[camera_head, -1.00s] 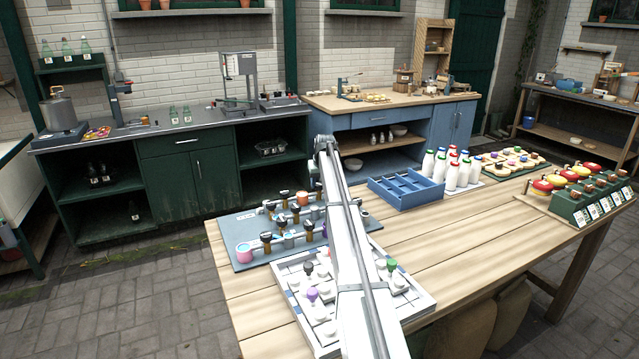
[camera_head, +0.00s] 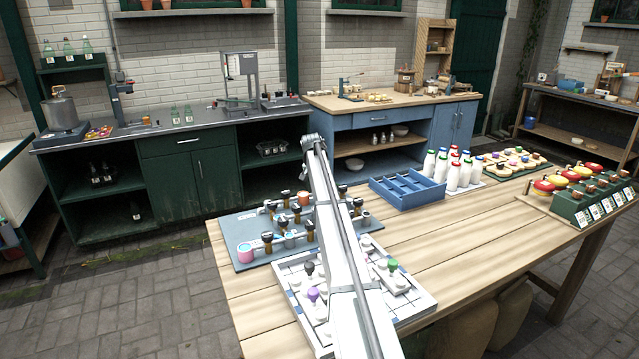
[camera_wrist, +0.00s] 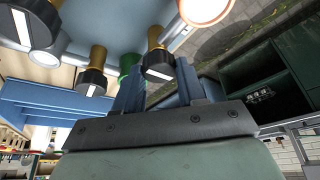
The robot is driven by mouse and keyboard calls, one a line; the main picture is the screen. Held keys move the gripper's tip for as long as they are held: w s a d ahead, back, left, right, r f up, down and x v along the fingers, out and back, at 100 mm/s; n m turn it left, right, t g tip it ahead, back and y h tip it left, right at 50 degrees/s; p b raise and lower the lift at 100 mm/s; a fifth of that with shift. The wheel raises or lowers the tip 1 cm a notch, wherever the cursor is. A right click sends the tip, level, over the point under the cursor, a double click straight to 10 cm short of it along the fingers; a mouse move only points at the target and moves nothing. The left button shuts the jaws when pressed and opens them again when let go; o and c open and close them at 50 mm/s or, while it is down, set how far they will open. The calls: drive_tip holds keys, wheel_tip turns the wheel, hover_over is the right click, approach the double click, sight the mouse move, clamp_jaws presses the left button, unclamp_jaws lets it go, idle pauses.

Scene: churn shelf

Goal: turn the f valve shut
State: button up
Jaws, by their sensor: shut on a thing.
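A blue-grey board (camera_head: 240,226) on the wooden table carries several brass valves with black knobs, such as a front-left valve (camera_head: 267,240), along pipes. The wrist view shows my gripper (camera_wrist: 160,82) with its two fingers shut around a black valve knob (camera_wrist: 158,66) that has a white mark on its face and a brass body. Two other black-knobbed valves stand to its left, one upright-looking valve (camera_wrist: 92,78) nearby and one at the corner (camera_wrist: 38,22). I cannot read letters on the valves, so cannot tell which is f. In the head view my arm hides my gripper.
A white gridded tray (camera_head: 293,290) with knobbed pieces lies in front of the board. A blue divided crate (camera_head: 405,190) and white bottles (camera_head: 452,172) stand behind right. A green labelled rack (camera_head: 590,208) sits at the right end. The table's middle right is clear.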

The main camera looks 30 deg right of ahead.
idle(0.4)
drive_tip(key=o, duration=1)
drive_tip(key=shift+o, duration=0.2)
drive_tip(key=v, duration=1.3)
drive_tip(key=shift+r, duration=0.35)
drive_tip(key=shift+s+a, duration=0.1)
drive_tip(key=shift+a, duration=0.05)
